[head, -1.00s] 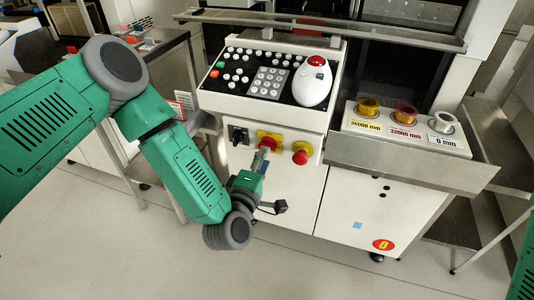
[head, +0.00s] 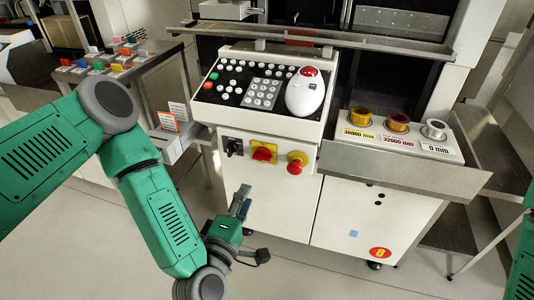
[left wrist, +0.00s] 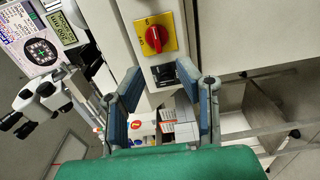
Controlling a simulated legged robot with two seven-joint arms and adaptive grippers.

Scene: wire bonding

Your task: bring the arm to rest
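My left gripper (head: 243,203) is in front of the white machine cabinet, below its switches, and apart from them. In the left wrist view the left gripper (left wrist: 160,92) has its two blue-padded fingers spread with nothing between them. The red rotary switch on a yellow plate (head: 263,153) is on the cabinet front above the gripper; it also shows in the left wrist view (left wrist: 156,38). A black switch (head: 232,146) is to its left and a red knob on a yellow base (head: 296,163) to its right. At the right edge only a green piece of my right arm shows; its gripper is out of view.
Three spools (head: 397,121) stand on a ledge to the right. A side table (head: 150,62) with several coloured parts is at the left. The floor in front is clear.

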